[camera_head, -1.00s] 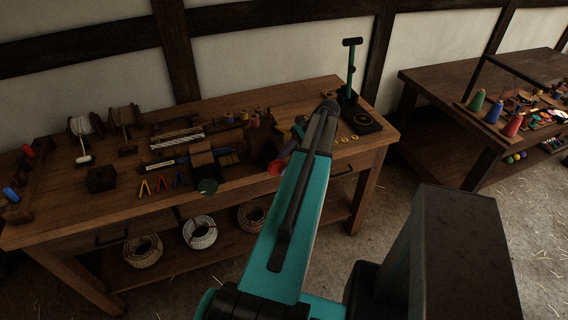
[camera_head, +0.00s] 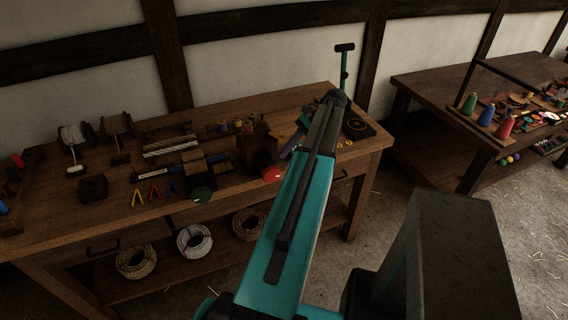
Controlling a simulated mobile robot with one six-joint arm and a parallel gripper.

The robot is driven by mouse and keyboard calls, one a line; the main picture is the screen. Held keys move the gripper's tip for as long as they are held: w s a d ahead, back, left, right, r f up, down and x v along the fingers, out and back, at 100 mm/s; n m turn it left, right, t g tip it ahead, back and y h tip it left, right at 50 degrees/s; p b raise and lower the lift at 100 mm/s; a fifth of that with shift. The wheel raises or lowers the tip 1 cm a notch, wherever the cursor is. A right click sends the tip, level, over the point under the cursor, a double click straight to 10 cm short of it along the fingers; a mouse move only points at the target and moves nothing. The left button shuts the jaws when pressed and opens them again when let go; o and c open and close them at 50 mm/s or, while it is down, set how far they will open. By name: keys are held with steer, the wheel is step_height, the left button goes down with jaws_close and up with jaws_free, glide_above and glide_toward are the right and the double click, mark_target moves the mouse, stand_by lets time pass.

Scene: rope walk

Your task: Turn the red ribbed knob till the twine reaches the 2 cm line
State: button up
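A red round thing (camera_head: 271,174), which looks like the knob, sits at the front edge of the workbench, just left of my arm. Its ribs are too small to make out. I cannot tell whether the gripper touches anything. A dark device with a blue bar and pale strip (camera_head: 196,167) lies left of the knob. The twine and the 2 cm line cannot be made out.
Coils of rope (camera_head: 194,241) lie on the shelf below. A second table (camera_head: 420,85) with coloured cones stands at the right.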

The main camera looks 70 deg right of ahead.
steer(key=p+v, duration=0.6)
steer(key=v, duration=0.1)
stand_by(0.4)
stand_by(0.6)
